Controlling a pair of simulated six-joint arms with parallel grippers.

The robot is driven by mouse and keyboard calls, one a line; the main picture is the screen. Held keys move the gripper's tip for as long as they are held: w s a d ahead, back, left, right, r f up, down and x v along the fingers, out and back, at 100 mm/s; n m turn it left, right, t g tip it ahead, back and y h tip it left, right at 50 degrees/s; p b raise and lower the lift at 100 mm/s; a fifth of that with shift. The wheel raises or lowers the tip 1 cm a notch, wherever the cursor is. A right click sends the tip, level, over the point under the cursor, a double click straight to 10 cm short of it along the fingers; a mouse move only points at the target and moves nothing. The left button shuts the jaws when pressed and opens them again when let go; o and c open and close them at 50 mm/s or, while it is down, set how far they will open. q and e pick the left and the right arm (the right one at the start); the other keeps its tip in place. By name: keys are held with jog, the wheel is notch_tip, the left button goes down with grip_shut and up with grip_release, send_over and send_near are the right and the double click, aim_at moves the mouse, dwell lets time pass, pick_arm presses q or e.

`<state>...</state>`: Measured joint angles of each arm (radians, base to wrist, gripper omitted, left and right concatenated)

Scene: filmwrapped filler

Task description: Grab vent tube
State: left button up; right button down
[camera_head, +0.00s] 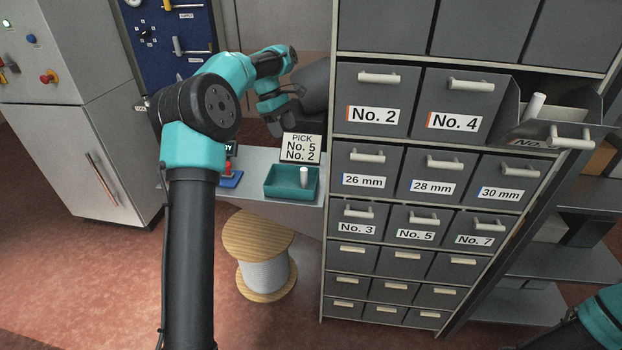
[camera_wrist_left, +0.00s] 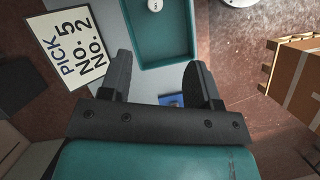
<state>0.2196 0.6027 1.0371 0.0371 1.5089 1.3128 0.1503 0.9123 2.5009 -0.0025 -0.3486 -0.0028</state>
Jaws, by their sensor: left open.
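A short white tube (camera_head: 304,176) stands upright in the teal tray (camera_head: 272,190) on the side shelf. Its end also shows at the top edge of the left wrist view (camera_wrist_left: 155,5), inside the tray (camera_wrist_left: 192,50). Another white tube (camera_head: 536,106) sticks up tilted from the pulled-out drawer (camera_head: 575,142) at upper right. My left gripper (camera_head: 281,126) hangs above and behind the tray, near the pick card. In the left wrist view its fingers (camera_wrist_left: 160,85) are apart with nothing between them. My right gripper is out of view.
A card (camera_head: 301,148) reads "PICK No. 5 No. 2". The grey drawer cabinet (camera_head: 418,182) has closed, labelled drawers right of the tray. A red button on a blue base (camera_head: 231,180) stands left of the tray. A cable spool (camera_head: 262,275) is on the floor below.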

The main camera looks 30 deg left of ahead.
pick_arm(q)
jog(key=shift+w+r+n, duration=0.25)
jog(key=shift+r+n, duration=0.05)
jog(key=shift+r, duration=0.25)
send_near(303, 169)
jog(key=x, duration=0.5)
jog(key=shift+s+f, duration=0.1)
jog(key=shift+d+f, duration=0.1)
jog(key=shift+x, duration=2.6)
jog(key=shift+w, duration=0.2)
